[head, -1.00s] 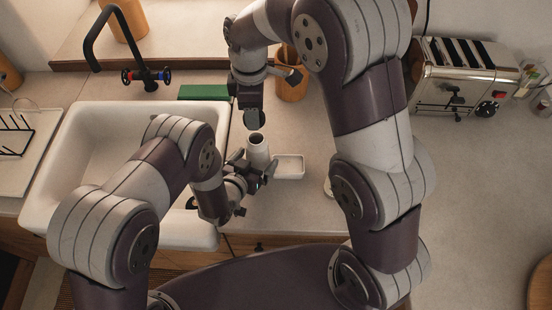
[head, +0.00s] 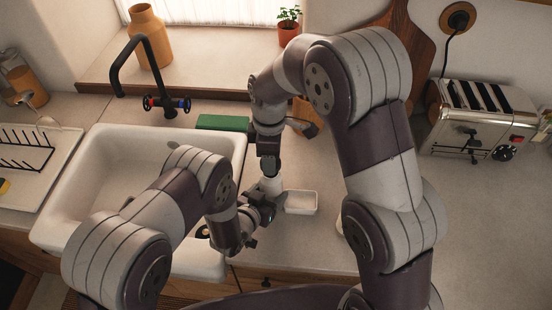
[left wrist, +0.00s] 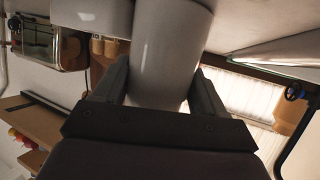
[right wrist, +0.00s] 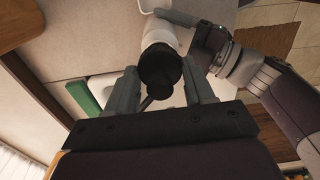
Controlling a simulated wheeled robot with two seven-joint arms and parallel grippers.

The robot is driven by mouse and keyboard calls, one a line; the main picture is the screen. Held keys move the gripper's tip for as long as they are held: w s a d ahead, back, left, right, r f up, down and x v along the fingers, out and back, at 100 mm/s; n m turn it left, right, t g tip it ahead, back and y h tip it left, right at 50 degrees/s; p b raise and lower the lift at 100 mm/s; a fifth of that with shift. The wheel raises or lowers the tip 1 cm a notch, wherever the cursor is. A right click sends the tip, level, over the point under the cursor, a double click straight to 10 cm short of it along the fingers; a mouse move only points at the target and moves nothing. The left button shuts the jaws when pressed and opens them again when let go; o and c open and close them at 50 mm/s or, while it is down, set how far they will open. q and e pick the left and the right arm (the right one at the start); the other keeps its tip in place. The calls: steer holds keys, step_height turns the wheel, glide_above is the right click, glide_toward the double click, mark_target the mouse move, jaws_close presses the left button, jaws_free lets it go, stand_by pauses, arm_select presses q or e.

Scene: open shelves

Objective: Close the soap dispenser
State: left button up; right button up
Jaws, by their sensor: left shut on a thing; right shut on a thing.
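The soap dispenser's white bottle (head: 270,186) stands upright at the counter beside the sink. My left gripper (head: 262,204) is shut around its side, and the bottle fills the space between the fingers in the left wrist view (left wrist: 168,55). My right gripper (head: 268,166) is directly above the bottle, pointing down. It is shut on the dark pump top (right wrist: 160,68), whose spout sticks out between the fingers in the right wrist view. The pump top is lined up with the bottle's mouth and appears to meet it. The seam is hidden, so I cannot tell whether it is fully seated.
A small white dish (head: 301,203) sits just right of the bottle. The white sink (head: 110,190) with its black tap (head: 150,70) is to the left. A green sponge-like block (head: 222,123) lies behind. A toaster (head: 480,118) stands at the right; the counter before it is clear.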

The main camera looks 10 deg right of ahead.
steer(key=shift+f, duration=0.35)
steer(key=shift+f, duration=0.15)
steer(key=shift+f, duration=0.75)
steer(key=shift+f, duration=0.55)
